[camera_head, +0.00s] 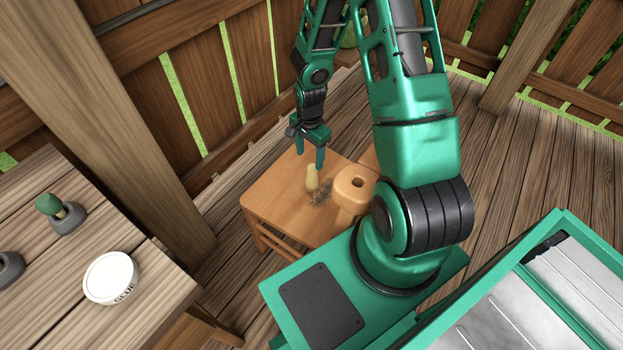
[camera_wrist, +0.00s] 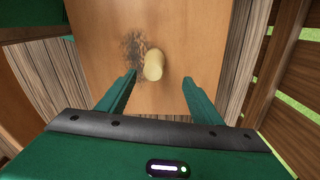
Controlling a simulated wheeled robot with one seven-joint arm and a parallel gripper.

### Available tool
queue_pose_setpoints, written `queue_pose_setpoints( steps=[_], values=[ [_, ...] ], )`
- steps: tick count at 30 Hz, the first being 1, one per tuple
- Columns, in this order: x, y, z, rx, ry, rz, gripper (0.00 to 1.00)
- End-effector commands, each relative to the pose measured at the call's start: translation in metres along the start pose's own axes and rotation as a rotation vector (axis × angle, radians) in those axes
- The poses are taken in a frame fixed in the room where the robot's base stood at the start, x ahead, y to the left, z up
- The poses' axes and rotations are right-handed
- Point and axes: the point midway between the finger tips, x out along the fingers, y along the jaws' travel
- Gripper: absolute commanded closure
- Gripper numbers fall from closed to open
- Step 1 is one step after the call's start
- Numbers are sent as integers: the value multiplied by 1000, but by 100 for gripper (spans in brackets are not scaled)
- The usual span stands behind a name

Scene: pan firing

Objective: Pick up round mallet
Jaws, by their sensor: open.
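A pale yellow, rounded, upright object (camera_head: 312,178), seemingly the round mallet, stands on a small wooden table (camera_head: 270,207) in the head view. It also shows in the wrist view (camera_wrist: 154,64), slightly beyond the fingertips and between their lines. My gripper (camera_head: 310,159) points down above it with its green fingers apart. In the wrist view my gripper (camera_wrist: 158,80) is open, with nothing held between the fingers. I cannot tell the exact height gap between the fingertips and the object.
A wooden piece with a round, holed top (camera_head: 354,186) stands right of the pale object, close to my arm. A dark scorch-like patch (camera_wrist: 133,47) marks the tabletop. A workbench at left holds a glue tub (camera_head: 111,277) and a green-topped tool (camera_head: 50,204). Fence boards stand behind.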

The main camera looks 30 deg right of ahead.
Motion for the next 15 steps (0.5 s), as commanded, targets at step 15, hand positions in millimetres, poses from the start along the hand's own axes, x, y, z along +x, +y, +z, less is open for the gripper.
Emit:
queue_pose_setpoints(
  steps=[15],
  values=[
    [62,7,2,82,-16,18,40]
  ],
)
